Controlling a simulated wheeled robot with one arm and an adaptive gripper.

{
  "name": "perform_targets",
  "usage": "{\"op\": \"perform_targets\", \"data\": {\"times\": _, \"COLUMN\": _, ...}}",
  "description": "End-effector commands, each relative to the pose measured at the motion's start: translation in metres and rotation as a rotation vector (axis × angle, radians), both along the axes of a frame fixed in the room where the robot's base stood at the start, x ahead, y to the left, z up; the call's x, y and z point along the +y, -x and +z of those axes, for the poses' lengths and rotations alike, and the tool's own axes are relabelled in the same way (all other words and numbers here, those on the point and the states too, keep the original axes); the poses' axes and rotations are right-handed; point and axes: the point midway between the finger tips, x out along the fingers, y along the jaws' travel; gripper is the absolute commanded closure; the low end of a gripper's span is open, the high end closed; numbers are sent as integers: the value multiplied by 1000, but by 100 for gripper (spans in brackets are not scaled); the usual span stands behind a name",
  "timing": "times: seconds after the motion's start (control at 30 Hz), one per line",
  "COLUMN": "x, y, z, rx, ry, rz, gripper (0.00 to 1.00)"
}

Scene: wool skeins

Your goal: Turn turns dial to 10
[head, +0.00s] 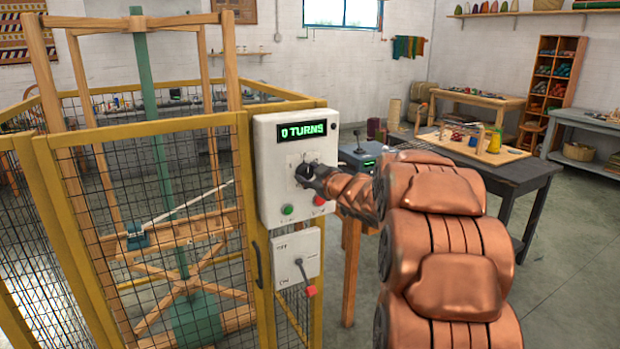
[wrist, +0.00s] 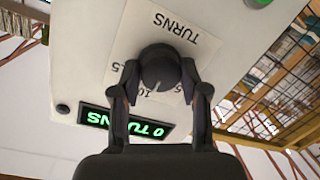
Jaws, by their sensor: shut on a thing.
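The turns dial (wrist: 160,70) is a dark round knob on a white plate marked TURNS, with numbers around it partly hidden. It sits on the white control box (head: 266,185) on the yellow fence post. My gripper (head: 306,174) is at the dial in the head view and mostly covers it. In the wrist view my gripper (wrist: 157,90) has one finger on each side of the dial and is shut on it. The green display (head: 303,129) reads 0 TURNS. I cannot tell the dial's exact setting.
A green button (head: 288,210) and a red button (head: 319,200) sit just below the dial. A lower box (head: 296,255) has a red-tipped lever (head: 310,291). Yellow mesh fencing (head: 150,140) encloses a wooden winder on the left. A dark table (head: 500,170) stands to the right.

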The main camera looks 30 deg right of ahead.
Motion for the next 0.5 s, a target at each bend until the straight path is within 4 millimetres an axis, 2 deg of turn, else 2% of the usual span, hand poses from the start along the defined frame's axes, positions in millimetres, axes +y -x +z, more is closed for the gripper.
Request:
{"op": "perform_targets", "data": {"times": 0.47, "x": 0, "y": 0, "z": 0, "rx": 1, "ry": 15, "rz": 0, "gripper": 90}}
{"op": "perform_targets", "data": {"times": 0.5, "x": 0, "y": 0, "z": 0, "rx": 1, "ry": 15, "rz": 0, "gripper": 53}}
